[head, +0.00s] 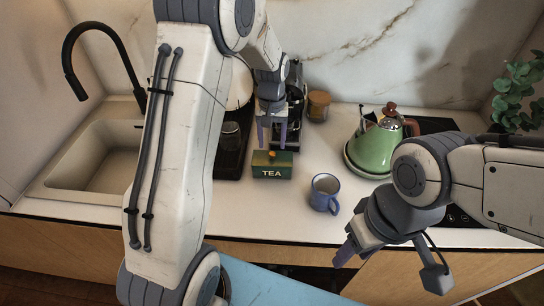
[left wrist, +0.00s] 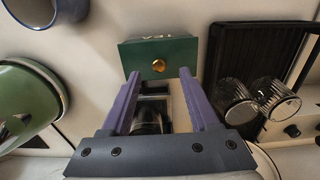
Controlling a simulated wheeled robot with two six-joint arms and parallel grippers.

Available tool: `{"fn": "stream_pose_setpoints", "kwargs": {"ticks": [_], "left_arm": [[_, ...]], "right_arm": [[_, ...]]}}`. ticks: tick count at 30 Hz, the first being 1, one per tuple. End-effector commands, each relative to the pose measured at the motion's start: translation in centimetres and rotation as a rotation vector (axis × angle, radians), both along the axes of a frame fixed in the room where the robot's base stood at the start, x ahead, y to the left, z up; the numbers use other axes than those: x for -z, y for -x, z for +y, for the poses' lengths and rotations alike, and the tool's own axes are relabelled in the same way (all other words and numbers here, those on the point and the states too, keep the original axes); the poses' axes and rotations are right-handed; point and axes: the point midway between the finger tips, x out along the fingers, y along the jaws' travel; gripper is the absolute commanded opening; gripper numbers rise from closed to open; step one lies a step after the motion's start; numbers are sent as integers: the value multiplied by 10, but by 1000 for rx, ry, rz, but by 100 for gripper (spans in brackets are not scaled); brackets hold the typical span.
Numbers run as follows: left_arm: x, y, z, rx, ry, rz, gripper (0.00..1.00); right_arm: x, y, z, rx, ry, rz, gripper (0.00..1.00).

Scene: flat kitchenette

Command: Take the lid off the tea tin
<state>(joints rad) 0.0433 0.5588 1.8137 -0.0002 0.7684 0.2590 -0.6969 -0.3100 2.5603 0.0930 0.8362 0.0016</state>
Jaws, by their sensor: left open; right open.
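The green tea tin (head: 271,172) stands on the counter, its "TEA" label facing the front. Its lid (head: 262,155) is on, with a small round knob. In the left wrist view the tin (left wrist: 180,52) lies beyond my fingertips, and the brass knob (left wrist: 158,66) shows between their lines. My left gripper (head: 272,138) is open and empty, just above and behind the tin in the head view; I cannot tell the exact gap. My right gripper (head: 346,252) is open and empty, low at the counter's front edge, away from the tin.
A blue mug (head: 325,193) stands right of the tin. A green kettle (head: 376,147) is further right. A black tray (left wrist: 236,42) with glasses (left wrist: 275,98) lies beside the tin. A wooden-looking jar (head: 318,105) and a dark machine stand behind. The sink (head: 92,160) is left.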

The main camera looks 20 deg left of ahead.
Motion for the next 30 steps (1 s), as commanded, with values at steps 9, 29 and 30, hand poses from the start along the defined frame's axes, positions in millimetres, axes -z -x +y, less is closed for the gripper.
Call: {"fn": "stream_pose_setpoints", "kwargs": {"ticks": [9, 29, 30], "left_arm": [[39, -1, -1, 0, 1, 2, 61], [40, -1, -1, 1, 0, 0, 0], [40, -1, -1, 1, 0, 0, 0]], "right_arm": [[-18, 0, 0, 1, 0, 0, 50], [-17, 0, 0, 1, 0, 0, 50], [-17, 0, 0, 1, 0, 0, 50]]}}
